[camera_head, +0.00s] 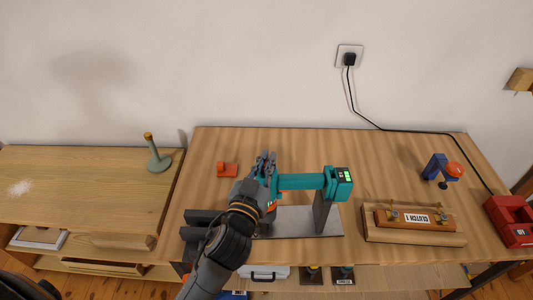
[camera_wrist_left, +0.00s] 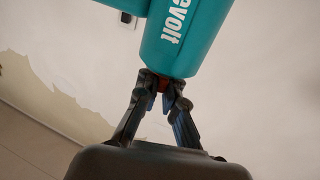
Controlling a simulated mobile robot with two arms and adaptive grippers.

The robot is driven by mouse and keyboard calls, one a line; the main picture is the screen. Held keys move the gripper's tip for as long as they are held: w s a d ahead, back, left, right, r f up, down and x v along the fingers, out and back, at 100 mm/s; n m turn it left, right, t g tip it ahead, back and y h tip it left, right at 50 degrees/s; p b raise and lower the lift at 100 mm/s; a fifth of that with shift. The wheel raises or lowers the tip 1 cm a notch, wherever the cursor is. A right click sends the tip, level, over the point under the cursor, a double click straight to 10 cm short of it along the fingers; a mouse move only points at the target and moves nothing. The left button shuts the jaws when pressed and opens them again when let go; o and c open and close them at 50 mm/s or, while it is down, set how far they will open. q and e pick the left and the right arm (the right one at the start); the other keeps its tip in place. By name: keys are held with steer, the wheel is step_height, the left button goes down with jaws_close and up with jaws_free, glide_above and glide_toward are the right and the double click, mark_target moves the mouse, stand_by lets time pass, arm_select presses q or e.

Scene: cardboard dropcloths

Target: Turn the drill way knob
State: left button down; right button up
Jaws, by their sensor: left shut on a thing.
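The teal drill (camera_head: 298,181) lies across a stand with a grey metal base (camera_head: 315,222) on the wooden workbench. Its battery end with a green light faces right. In the left wrist view the drill body (camera_wrist_left: 187,40) with white lettering fills the top. My left gripper (camera_head: 266,162) is at the drill's left end in the head view. In the wrist view the left gripper (camera_wrist_left: 163,88) has its fingertips closed around a small reddish-brown knob (camera_wrist_left: 162,83) at the end of the teal body. The fingers hide most of the knob. My right gripper is in neither view.
A small orange part (camera_head: 227,170) lies left of the drill. A wooden block labelled "CLUTCH 1" (camera_head: 415,219), a blue and orange tool (camera_head: 440,167) and a red case (camera_head: 511,220) stand right. A low cabinet (camera_head: 80,185) with a green stand (camera_head: 157,158) is left.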

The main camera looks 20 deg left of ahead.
arm_select(q)
steer(key=m+h+p, duration=0.1)
steer(key=h, duration=0.1)
steer(key=m+h+p, duration=0.1)
steer(key=shift+a+r+h, duration=0.1)
steer(key=shift+r+h, duration=0.1)
steer(key=shift+h, duration=0.2)
steer(key=shift+f+m+g+h+p, duration=0.15)
steer(key=shift+m+g+h+p, duration=0.45)
steer(key=shift+m+h+p, duration=0.45)
steer(key=shift+h, duration=0.45)
steer(key=c, duration=1.5)
jaws_free()
steer(key=shift+o, duration=0.2)
steer(key=shift+f, duration=0.1)
steer(key=v, duration=1.2)
